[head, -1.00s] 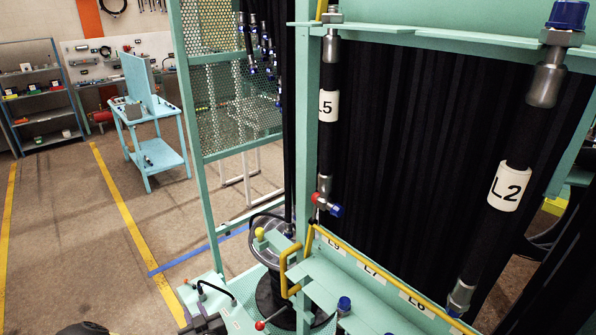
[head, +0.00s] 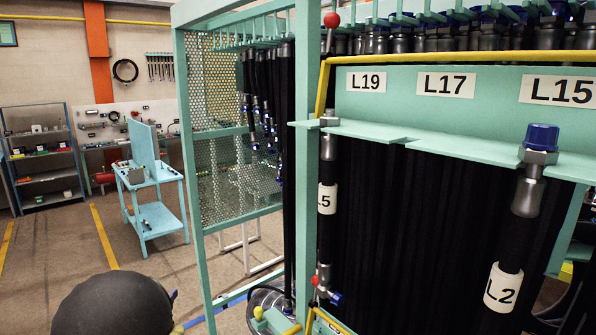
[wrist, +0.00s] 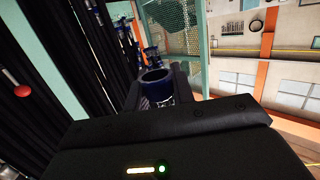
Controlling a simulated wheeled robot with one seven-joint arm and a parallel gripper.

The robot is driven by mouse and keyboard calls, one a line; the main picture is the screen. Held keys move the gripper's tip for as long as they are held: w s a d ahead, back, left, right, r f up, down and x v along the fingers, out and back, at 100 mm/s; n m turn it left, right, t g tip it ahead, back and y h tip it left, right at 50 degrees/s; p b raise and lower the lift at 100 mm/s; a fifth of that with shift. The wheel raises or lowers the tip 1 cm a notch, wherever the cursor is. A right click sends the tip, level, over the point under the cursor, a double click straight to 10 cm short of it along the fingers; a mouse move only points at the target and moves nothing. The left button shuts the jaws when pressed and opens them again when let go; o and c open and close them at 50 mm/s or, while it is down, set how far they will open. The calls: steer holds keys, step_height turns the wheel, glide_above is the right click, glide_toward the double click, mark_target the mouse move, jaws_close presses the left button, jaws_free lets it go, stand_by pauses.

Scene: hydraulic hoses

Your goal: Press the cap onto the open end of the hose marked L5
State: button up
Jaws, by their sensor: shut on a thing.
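The hose marked L5 (head: 326,225) hangs upright beside a teal post, its white label partly cut by that post. Its top metal fitting (head: 328,119) sits in the teal bracket and shows no blue cap. My gripper (wrist: 163,90) is in the wrist view, shut on a blue cap (wrist: 157,76) whose hollow round mouth shows. The black body of the gripper hides the lower part of that view. The fingertips do not show in the head view. I cannot make out the L5 end in the wrist view.
The hose marked L2 (head: 505,285) has a blue cap on top. A red-knobbed lever (head: 332,21) and yellow rail (head: 450,58) stand above L5. Black hoses hang densely behind. A perforated teal panel (head: 225,140) is to the left. Floor (head: 150,255) beyond is mostly clear.

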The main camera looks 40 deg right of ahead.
steer(key=s+d+r+m+g+h+p, duration=0.1)
steer(key=s+d+r+m+g+h, duration=0.2)
steer(key=r, duration=0.6)
steer(key=s+d+r+m+g+h+p, duration=0.1)
steer(key=s+d+r+m+g, duration=0.15)
steer(key=r+g, duration=0.4)
steer(key=s+d+r+m+g+h+p, duration=0.15)
steer(key=r+m, duration=0.25)
steer(key=r, duration=0.6)
steer(key=s+d+r+m+g+p, duration=0.1)
steer(key=s+d+r, duration=0.4)
steer(key=s+r, duration=0.5)
steer(key=s+d+r+m+g+p, duration=0.2)
steer(key=s+d+r+g, duration=0.3)
steer(key=s+r, duration=0.5)
steer(key=shift+d+r+m+y, duration=0.35)
steer(key=shift+d+r+m, duration=0.15)
steer(key=shift+d, duration=0.2)
steer(key=shift+d, duration=0.1)
steer(key=shift+w+d+f, duration=0.1)
steer(key=shift+d, duration=1.35)
steer(key=shift+w+d+f, duration=0.1)
steer(key=shift+w+d, duration=0.05)
steer(key=shift+d, duration=1.3)
steer(key=shift+w+d+f, duration=0.1)
steer(key=shift+d, duration=1.35)
steer(key=shift+f+b, duration=0.8)
steer(key=shift+f, duration=0.55)
